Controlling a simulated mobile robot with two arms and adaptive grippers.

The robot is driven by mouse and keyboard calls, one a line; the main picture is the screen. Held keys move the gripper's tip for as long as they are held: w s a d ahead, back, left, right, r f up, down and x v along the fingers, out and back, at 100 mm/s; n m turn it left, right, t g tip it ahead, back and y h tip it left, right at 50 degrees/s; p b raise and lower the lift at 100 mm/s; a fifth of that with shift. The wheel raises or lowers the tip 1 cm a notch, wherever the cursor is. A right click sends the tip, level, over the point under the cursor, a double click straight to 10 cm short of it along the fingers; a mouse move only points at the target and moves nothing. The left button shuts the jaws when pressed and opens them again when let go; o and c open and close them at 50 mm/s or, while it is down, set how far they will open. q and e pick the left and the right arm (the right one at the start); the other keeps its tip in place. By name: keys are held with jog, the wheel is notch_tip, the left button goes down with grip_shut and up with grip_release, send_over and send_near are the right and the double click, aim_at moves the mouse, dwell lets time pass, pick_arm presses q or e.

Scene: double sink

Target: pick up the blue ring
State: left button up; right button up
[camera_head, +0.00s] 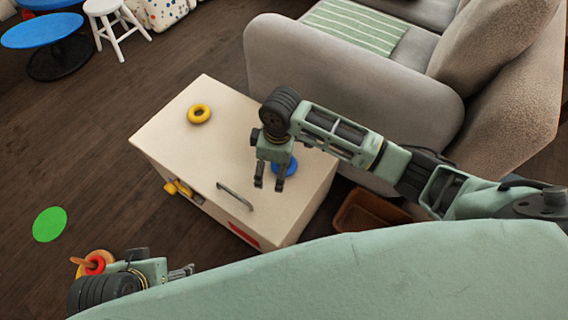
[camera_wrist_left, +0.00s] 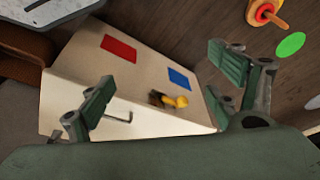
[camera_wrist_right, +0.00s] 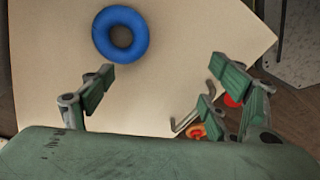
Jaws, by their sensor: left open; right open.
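The blue ring (camera_head: 284,168) lies flat on the top of the cream cabinet (camera_head: 168,130), partly hidden behind my right gripper in the head view. In the right wrist view the ring (camera_wrist_right: 120,34) shows whole, beyond the fingertips and nearer the left finger. My right gripper (camera_head: 270,186) is open and empty, pointing down over the cabinet top near the ring. My left gripper (camera_head: 183,271) is low at the bottom left, off the cabinet. It is open and empty in the left wrist view (camera_wrist_left: 160,92), facing the cabinet's front.
A yellow ring (camera_head: 199,114) lies on the cabinet's far part. A grey sofa (camera_head: 350,85) stands behind, a brown bin (camera_head: 370,212) to the right. A ring stacker (camera_head: 94,264) is beside my left gripper.

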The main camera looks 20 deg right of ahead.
aim_at(293, 166)
jog(key=shift+h, duration=0.6)
jog(key=w+d+f+b, duration=0.1)
jog(key=w+d, duration=0.1)
jog(key=w+d+f+b, duration=0.1)
jog(key=w+d+f, duration=0.1)
jog(key=shift+w+d+f, duration=0.1)
jog(key=shift+d+f, duration=0.1)
jog(key=shift+d, duration=0.05)
notch_tip(293, 166, down, 3)
jog(key=shift+r+b, duration=0.15)
jog(key=shift+b, duration=0.45)
pick_arm(q)
jog(key=w+d+t, duration=0.2)
jog(key=w+t, duration=0.1)
jog(key=w, duration=0.3)
jog(key=shift+w+h, duration=0.3)
jog(key=shift+h, duration=0.1)
pick_arm(e)
jog(key=c, duration=1.1)
